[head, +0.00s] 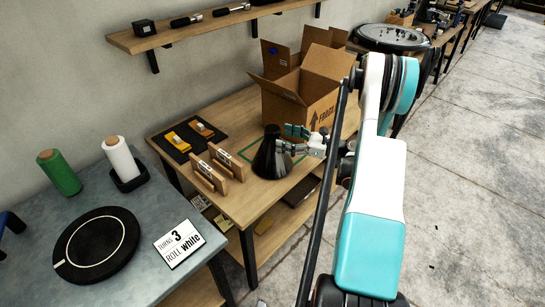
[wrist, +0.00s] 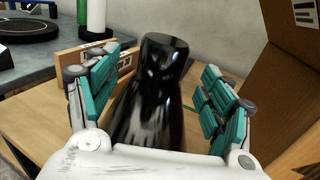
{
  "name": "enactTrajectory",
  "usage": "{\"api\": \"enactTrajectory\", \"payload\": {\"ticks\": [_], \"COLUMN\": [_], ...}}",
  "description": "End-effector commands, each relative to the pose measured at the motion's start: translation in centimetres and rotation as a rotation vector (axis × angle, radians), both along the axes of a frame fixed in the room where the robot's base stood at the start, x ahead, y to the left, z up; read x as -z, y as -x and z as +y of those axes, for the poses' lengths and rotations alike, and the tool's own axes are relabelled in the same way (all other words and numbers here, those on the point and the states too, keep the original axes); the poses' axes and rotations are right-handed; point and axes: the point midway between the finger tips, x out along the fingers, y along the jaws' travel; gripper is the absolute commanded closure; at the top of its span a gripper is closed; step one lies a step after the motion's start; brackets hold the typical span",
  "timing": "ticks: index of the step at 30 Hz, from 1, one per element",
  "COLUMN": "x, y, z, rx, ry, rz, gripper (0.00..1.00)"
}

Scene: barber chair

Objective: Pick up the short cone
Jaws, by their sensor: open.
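The short cone is a glossy black cone (head: 268,158) with a narrower top, standing upright on the wooden table (head: 237,204). My gripper (head: 298,139) is at the cone's right side in the head view and covers part of it. In the wrist view the cone (wrist: 152,95) stands between the two teal fingers of my gripper (wrist: 160,95). The fingers are open, one on each side, with visible gaps to the cone. The cone's lower end is hidden by the gripper's white body in the wrist view.
An open cardboard box (head: 305,95) stands right behind the cone. Wooden holders (head: 219,167) are close on its left, with a black tray (head: 190,141) beyond. A grey table (head: 135,240) at left bears a black disc (head: 96,245), green and white rolls and a sign (head: 179,243).

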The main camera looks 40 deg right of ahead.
Motion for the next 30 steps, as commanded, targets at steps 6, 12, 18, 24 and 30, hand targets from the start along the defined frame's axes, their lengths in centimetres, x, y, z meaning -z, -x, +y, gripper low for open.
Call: {"api": "enactTrajectory", "payload": {"ticks": [6, 12, 18, 24, 30], "x": [0.2, 0.1, -0.1, -0.1, -0.1], "y": [-2.0, -4.4, -4.6, -4.6, -4.6], "z": [1.0, 2.1, 2.2, 2.2, 2.2], "rx": [-0.003, -0.001, 0.001, 0.000, 0.000], "ry": [0.000, 0.000, 0.000, 0.000, 0.000], "rz": [0.000, 0.000, 0.000, 0.000, -0.001], "gripper": [0.26, 0.26, 0.26, 0.60, 1.00]}}
